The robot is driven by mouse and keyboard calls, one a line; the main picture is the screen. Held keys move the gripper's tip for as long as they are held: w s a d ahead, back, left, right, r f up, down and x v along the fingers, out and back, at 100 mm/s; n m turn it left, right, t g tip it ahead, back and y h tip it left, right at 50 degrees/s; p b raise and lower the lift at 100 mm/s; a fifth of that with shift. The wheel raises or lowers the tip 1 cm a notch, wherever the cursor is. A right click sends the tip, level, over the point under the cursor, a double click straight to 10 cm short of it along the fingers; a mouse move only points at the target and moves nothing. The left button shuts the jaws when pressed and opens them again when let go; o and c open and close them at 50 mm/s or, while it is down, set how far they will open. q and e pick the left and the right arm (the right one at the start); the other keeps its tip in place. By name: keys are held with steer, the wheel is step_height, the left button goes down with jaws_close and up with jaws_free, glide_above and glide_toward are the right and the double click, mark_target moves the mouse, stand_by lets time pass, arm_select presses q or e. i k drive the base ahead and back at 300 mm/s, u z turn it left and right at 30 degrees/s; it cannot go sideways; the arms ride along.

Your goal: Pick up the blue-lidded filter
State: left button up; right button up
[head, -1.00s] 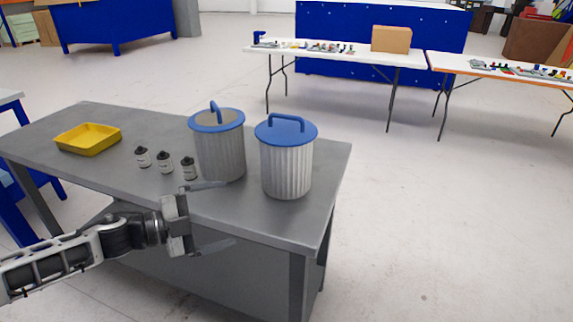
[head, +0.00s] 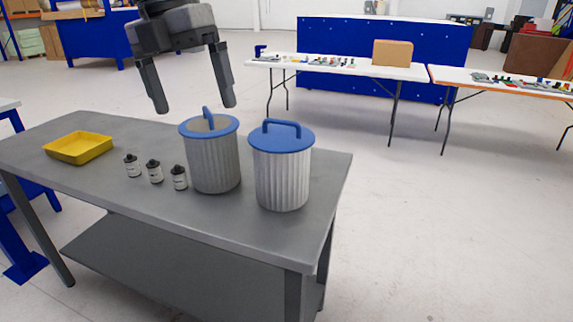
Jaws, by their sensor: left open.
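Two grey, ribbed cylindrical filters stand upright on the grey table (head: 100,206). The right one (head: 282,180) has a full blue lid (head: 281,138) with a raised blue handle. The left one (head: 212,165) has a blue rim and a blue handle, with a greyish middle to its top. My left gripper (head: 196,108) is open and empty, fingers pointing down. In the picture it shows above and a little left of the left filter, apart from both. My right gripper is not in view.
A yellow tray (head: 78,147) sits at the table's left. Several small canisters (head: 154,171) stand between it and the filters. White tables with small parts and a cardboard box (head: 392,52) are farther back. The table's front left is clear.

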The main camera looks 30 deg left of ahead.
mark_target(281, 148)
steer(key=i, duration=0.9)
